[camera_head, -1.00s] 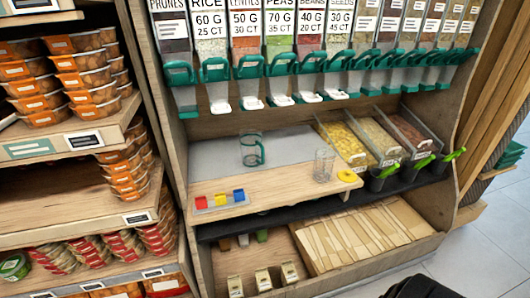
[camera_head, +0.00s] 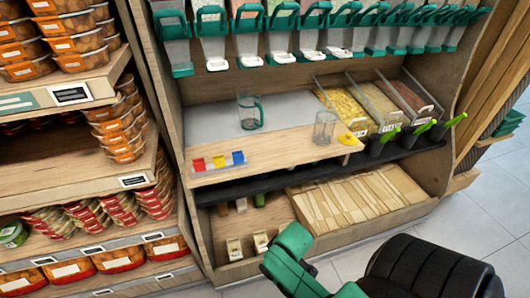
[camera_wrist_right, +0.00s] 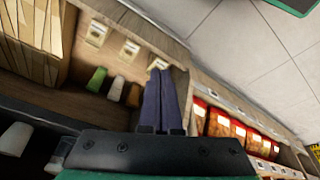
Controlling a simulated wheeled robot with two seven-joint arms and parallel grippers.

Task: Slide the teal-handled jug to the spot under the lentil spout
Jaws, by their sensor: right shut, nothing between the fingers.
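The clear jug with the teal handle (camera_head: 248,113) stands upright on the grey back part of the counter, its handle to the right. The third dispenser from the left, the lentil one by its label in the earlier view, has a white spout (camera_head: 250,61) above the jug in the picture; I cannot tell whether they line up in depth. My right gripper (camera_wrist_right: 160,76) shows in the right wrist view with dark fingers together, empty, in front of the lower shelf. My right arm shows at the bottom of the head view, well short of the jug. My left gripper is out of view.
A small tray with coloured blocks (camera_head: 218,161) lies at the front left. Open bins (camera_head: 345,100) stand at the right. The wooden counter (camera_head: 275,147) before the jug is clear.

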